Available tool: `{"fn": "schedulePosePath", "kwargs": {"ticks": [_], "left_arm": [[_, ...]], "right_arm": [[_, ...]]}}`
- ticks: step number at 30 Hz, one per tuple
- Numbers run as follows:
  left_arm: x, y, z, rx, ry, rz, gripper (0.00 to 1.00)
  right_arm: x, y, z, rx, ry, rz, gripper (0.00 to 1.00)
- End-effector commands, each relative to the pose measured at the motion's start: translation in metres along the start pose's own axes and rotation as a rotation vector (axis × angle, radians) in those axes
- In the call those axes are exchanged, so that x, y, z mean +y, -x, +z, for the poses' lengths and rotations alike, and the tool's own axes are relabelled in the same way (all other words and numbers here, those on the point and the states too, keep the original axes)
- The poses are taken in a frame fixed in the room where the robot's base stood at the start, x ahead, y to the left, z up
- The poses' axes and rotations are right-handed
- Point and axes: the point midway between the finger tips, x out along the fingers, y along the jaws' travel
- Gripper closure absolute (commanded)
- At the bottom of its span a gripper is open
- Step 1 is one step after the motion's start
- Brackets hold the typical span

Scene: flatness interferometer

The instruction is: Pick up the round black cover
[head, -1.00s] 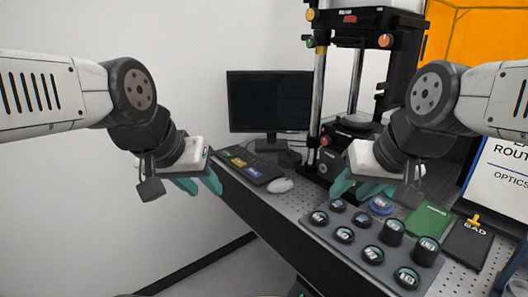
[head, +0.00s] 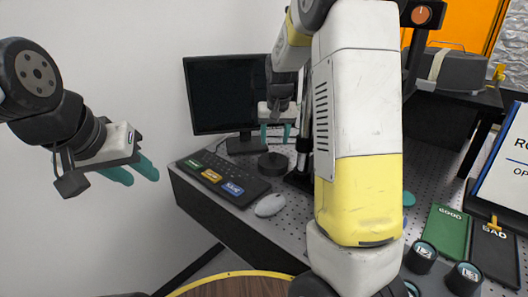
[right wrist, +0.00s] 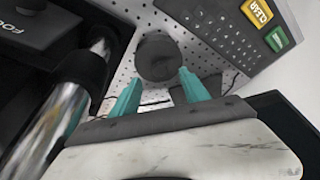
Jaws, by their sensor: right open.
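The round black cover (head: 273,163) sits on the perforated bench beside the right end of the keyboard. It also shows in the right wrist view (right wrist: 158,58), just beyond the fingertips. My right gripper (head: 275,142) is above the cover with its teal fingers pointing down. In the right wrist view, its fingers (right wrist: 158,78) are apart, with nothing held between them. My left gripper (head: 138,175) hangs empty at the left, away from the bench, its teal fingers apart.
The keyboard (head: 222,178) with coloured keys and the white mouse (head: 270,205) lie near the cover. The monitor (head: 228,92) stands behind. In the right wrist view, a shiny metal column (right wrist: 62,120) is close on the left. My right arm hides much of the bench.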

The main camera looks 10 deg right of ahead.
Motion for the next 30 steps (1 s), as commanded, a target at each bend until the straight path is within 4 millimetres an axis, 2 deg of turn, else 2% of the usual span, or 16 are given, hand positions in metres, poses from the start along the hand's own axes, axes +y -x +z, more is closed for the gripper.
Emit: {"fn": "schedulePosePath", "kwargs": {"ticks": [11,21,30], "left_arm": [[0.0,0.0,0.0,0.0,0.0,0.0,0.64],[0.0,0.0,0.0,0.0,0.0,0.0,0.64],[0.0,0.0,0.0,0.0,0.0,0.0,0.64]], "right_arm": [[0.002,-0.04,-0.006,-0.005,0.002,0.02,0.46],[0.002,-0.085,-0.007,-0.006,0.002,0.019,0.46],[0.002,-0.089,-0.007,-0.004,0.002,0.019,0.48]]}}
